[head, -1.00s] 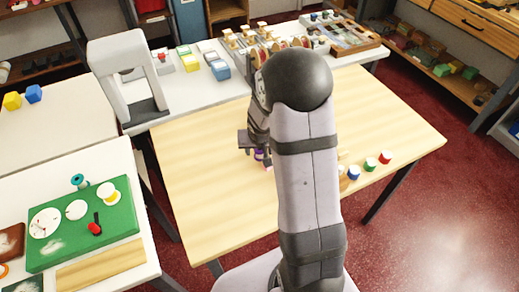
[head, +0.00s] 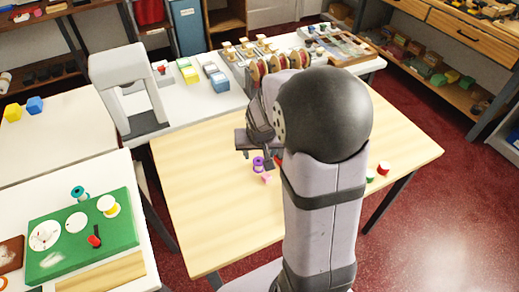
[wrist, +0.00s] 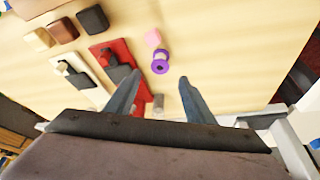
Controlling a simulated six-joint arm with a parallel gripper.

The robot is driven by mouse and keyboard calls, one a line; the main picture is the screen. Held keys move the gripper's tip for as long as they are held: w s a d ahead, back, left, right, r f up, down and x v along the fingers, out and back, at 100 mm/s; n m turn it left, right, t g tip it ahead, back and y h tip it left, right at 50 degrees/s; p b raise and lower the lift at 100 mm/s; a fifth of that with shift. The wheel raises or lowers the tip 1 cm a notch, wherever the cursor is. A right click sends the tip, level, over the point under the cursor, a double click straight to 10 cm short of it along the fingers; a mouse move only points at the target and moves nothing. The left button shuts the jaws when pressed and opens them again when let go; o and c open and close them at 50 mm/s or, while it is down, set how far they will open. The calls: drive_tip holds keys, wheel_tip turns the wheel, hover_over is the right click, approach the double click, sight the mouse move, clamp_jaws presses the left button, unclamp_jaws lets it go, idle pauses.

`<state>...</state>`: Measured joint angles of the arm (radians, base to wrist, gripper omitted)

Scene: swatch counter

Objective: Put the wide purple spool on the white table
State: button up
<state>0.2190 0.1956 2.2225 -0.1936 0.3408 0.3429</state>
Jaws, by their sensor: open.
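The purple spool (head: 258,164) stands on the pale wooden table (head: 205,215), beside a small pink piece. In the wrist view the purple spool (wrist: 160,66) shows from above, with its round end and hole visible. My gripper (wrist: 160,80) is open and empty, and the spool appears ahead of and between its fingertips, apart from both. In the head view my gripper (head: 256,152) is close to the spool, partly hidden by my arm. White-topped tables stand at front left (head: 128,170) and at the back (head: 190,106).
The pink piece (wrist: 153,38) lies close to the spool. Red (wrist: 122,50) and white pieces with dark parts, plus several brown blocks, lie at left in the wrist view. A green board (head: 60,262) fills much of the front-left table. A grey arch-shaped machine (head: 98,70) stands behind.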

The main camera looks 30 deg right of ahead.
drive_tip(key=shift+v, duration=1.2)
drive_tip(key=s+a+f+n+g+y, duration=0.1)
drive_tip(key=s+a+n+g, duration=0.1)
drive_tip(key=s+a, duration=0.3)
drive_tip(key=s+a+f+n+g, duration=0.2)
drive_tip(key=s+a, duration=0.3)
drive_tip(key=s, duration=0.6)
drive_tip(key=shift+s+y, duration=0.35)
drive_tip(key=shift+y, duration=0.05)
drive_tip(key=shift+o, duration=0.5)
drive_tip(key=shift+s+a, duration=0.1)
drive_tip(key=shift+s, duration=0.15)
